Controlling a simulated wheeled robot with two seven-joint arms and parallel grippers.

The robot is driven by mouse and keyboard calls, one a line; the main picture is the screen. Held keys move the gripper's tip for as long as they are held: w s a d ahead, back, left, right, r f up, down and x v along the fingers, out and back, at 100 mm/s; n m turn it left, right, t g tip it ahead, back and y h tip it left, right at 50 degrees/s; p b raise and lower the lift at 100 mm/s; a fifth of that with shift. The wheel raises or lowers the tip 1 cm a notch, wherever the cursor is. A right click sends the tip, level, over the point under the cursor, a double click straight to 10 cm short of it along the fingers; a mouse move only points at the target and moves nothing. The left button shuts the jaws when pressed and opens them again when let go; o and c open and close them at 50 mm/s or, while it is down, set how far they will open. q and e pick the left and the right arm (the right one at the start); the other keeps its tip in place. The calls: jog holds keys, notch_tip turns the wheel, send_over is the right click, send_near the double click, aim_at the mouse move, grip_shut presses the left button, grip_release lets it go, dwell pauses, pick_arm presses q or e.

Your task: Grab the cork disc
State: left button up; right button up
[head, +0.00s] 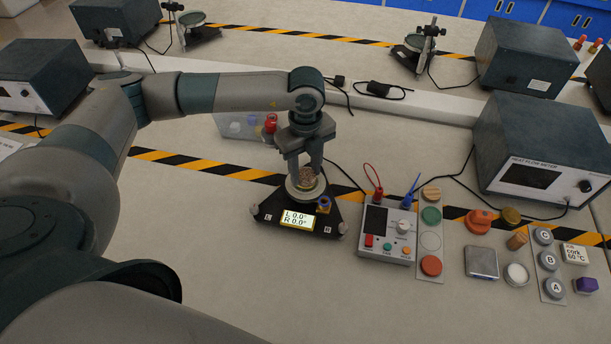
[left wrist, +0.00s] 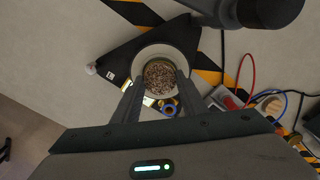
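The cork disc (head: 308,176) is a speckled brown round piece on the round pale seat (head: 304,194) of a black three-cornered stand (head: 327,222). In the left wrist view the cork disc (left wrist: 160,77) lies inside the seat's pale ring (left wrist: 150,53). My left gripper (head: 306,170) points down over it, with one finger on each side of the disc. In the left wrist view the fingertips (left wrist: 160,82) are at or very near its edges; contact is not clear. My right gripper is not in view.
The stand's display reads L 0.0, R 0.0. A grey control box (head: 388,234) with red and blue leads and a strip of coloured discs (head: 431,241) stand to the right. A heat flow meter (head: 540,150) is at the far right.

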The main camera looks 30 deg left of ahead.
aim_at(307, 176)
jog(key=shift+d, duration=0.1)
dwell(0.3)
pick_arm(q)
jog(key=shift+r+b, duration=0.65)
jog(key=shift+r, duration=0.15)
jog(key=shift+d+r+b, duration=0.2)
jog(key=shift+r+b, duration=0.5)
jog(key=shift+r, duration=0.5)
jog(key=s+d+r+b, duration=0.1)
jog(key=d+r, duration=0.1)
jog(key=d, duration=0.1)
jog(key=s+d+r+b, duration=0.1)
jog(key=d+r, duration=0.1)
jog(key=d, duration=0.2)
jog(key=s+d+r+b, duration=0.1)
jog(key=s+d+r, duration=0.1)
jog(key=d+r, duration=0.1)
jog(key=shift+d, duration=0.25)
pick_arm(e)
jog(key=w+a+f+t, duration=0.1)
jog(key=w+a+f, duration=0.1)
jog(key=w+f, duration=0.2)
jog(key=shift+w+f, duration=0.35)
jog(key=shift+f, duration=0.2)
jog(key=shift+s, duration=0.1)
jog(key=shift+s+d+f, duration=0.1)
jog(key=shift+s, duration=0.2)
